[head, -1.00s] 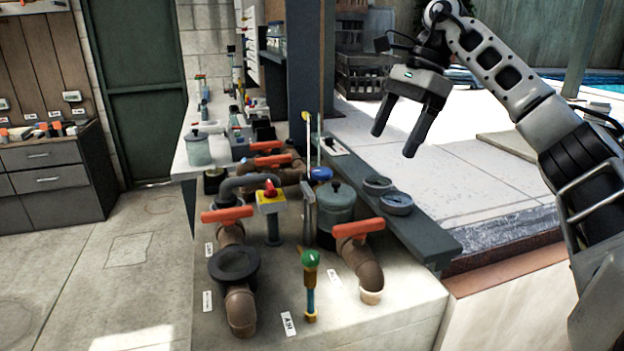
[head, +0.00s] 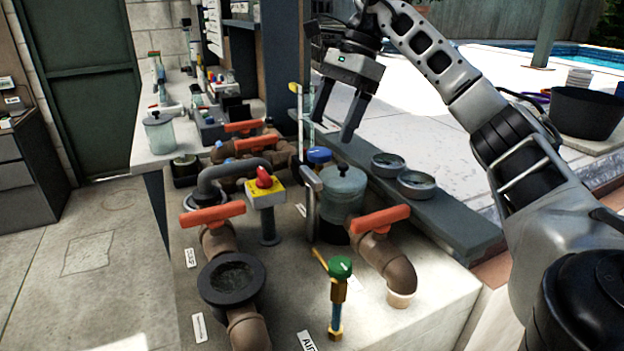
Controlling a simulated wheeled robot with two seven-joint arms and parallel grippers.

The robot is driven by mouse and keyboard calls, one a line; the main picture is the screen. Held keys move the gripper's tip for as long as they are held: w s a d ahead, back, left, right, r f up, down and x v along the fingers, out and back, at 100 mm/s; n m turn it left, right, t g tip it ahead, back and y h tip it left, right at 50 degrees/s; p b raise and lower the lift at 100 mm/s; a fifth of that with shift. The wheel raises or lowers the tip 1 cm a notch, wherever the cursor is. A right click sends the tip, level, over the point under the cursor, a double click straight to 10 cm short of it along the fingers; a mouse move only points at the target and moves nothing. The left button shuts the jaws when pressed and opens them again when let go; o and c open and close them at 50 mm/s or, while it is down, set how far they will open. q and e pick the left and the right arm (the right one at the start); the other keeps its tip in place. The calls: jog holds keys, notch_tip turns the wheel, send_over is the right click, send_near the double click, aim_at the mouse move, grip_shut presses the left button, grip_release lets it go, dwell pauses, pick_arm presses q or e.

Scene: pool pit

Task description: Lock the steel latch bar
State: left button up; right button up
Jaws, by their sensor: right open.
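A steel bar (head: 311,203), which looks like the latch bar, stands nearly upright on the concrete bench, left of a green-grey lidded canister (head: 342,192). Its top end bends over slightly, and its lower end is partly hard to make out. I cannot tell from here whether it is locked. My right gripper (head: 335,128) is open and empty, fingers pointing down. In the picture it is above the canister and the bar, apart from both. My left gripper is not in view.
Brown pipes with orange handles (head: 213,216) crowd around the bar. A yellow box with a red knob (head: 264,190) stands to its left, a green-topped valve (head: 340,268) in front. Two round gauges (head: 417,184) sit on the dark ledge (head: 440,212) at right.

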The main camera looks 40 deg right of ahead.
aim_at(310, 173)
jog(key=x, duration=0.9)
jog(key=shift+f, duration=0.25)
jog(key=c, duration=1)
